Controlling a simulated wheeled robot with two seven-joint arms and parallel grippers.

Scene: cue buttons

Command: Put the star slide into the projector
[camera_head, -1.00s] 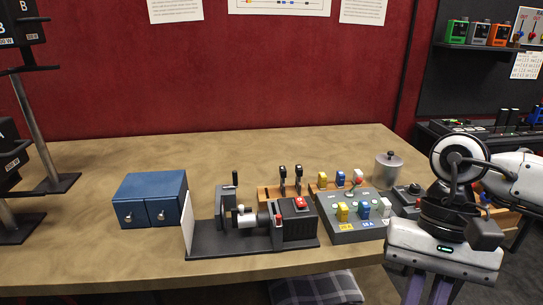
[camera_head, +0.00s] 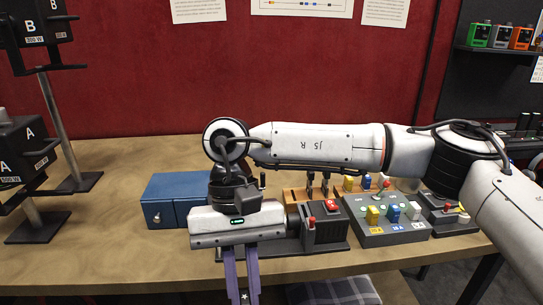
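My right gripper (camera_head: 243,292) hangs in front of the projector, its purple fingers pointing down past the table's front edge. Between the fingers, at the bottom of the picture, is a small dark piece with a white star, the star slide (camera_head: 245,297). The fingers appear shut on it; their tips are partly cut off by the frame. The projector (camera_head: 325,228) is a dark unit with a red button on a black base. My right gripper and wrist hide its left part, including the slide holder and lens area. My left gripper is not in view.
A blue two-drawer box (camera_head: 163,200) stands left of the projector, partly hidden. A grey control panel (camera_head: 385,222) with coloured switches is to the right. Black lamp stands (camera_head: 62,140) rise at the left. The table's back left (camera_head: 130,155) is clear.

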